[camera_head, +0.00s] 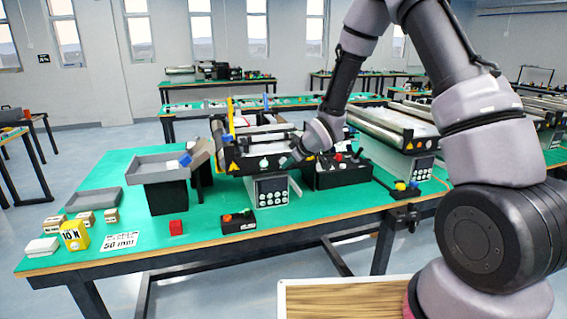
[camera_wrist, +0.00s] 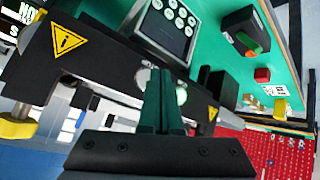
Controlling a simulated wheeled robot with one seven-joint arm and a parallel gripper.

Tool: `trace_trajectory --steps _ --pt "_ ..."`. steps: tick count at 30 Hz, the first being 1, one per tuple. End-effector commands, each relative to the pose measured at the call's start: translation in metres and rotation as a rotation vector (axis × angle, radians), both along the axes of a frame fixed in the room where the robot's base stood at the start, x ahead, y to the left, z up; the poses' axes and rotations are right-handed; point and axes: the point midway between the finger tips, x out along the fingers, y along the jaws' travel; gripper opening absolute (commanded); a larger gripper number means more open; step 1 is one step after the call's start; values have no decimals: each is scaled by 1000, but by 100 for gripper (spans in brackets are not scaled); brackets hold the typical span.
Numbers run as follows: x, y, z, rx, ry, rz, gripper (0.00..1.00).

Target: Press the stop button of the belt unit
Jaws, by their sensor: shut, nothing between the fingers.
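The belt unit (camera_head: 250,160) stands mid-table with a dark front rail and warning triangles. A pale round button (camera_head: 264,162) sits on that rail. I cannot read which is the stop button. My gripper (camera_head: 289,161) is at the rail's right end; in the wrist view its fingers (camera_wrist: 166,75) are shut, empty, and overlap the rail between these round parts. Contact cannot be told.
A keypad panel (camera_head: 271,191) sits below the rail. A black box with levers (camera_head: 338,172) is right of my gripper. A grey tray (camera_head: 160,168) stands left.

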Motion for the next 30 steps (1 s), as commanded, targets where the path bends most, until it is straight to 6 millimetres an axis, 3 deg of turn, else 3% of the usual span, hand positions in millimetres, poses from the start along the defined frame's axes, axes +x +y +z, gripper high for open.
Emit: trace_trajectory --steps 30 --pt "9 3 0 0 0 0 0"
